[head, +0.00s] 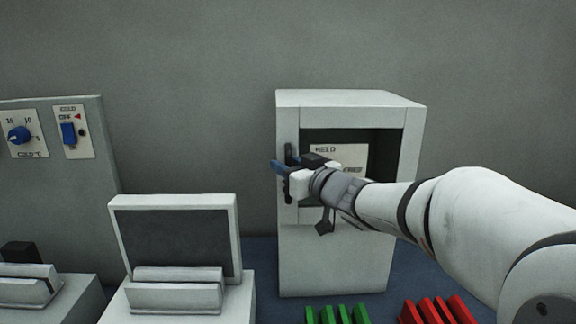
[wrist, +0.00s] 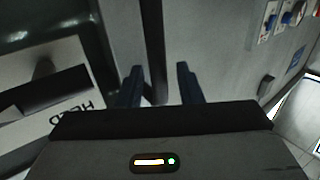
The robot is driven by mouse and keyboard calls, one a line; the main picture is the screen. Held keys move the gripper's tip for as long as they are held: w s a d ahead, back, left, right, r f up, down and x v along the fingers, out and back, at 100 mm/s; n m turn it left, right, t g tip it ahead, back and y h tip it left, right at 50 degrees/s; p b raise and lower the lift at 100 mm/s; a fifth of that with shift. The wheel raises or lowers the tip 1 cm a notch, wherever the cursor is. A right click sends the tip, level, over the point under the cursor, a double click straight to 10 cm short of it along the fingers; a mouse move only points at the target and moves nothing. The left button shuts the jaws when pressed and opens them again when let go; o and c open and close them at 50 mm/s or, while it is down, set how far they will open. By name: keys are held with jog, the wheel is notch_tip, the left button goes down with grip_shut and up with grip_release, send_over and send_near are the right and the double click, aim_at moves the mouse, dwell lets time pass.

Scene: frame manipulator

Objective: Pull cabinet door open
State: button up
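The white cabinet (head: 335,255) stands behind the benches, and its door looks flush with the front. The door has a dark window with a pale card (head: 352,155) behind it. A dark upright handle (head: 289,153) is on the door's left edge, partly hidden by my gripper (head: 279,168). In the wrist view, the two blue fingers of my gripper (wrist: 160,78) are apart. The dark handle bar (wrist: 156,85) runs between them, nearer the left finger, with a clear gap to the right finger. Contact cannot be seen.
A grey panel with a blue knob (head: 19,135) and a blue switch (head: 69,133) stands at the left. A white-framed box with a dark screen (head: 178,240) is left of the cabinet. Green (head: 338,315) and red (head: 437,311) slotted pieces lie in front.

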grip_shut()
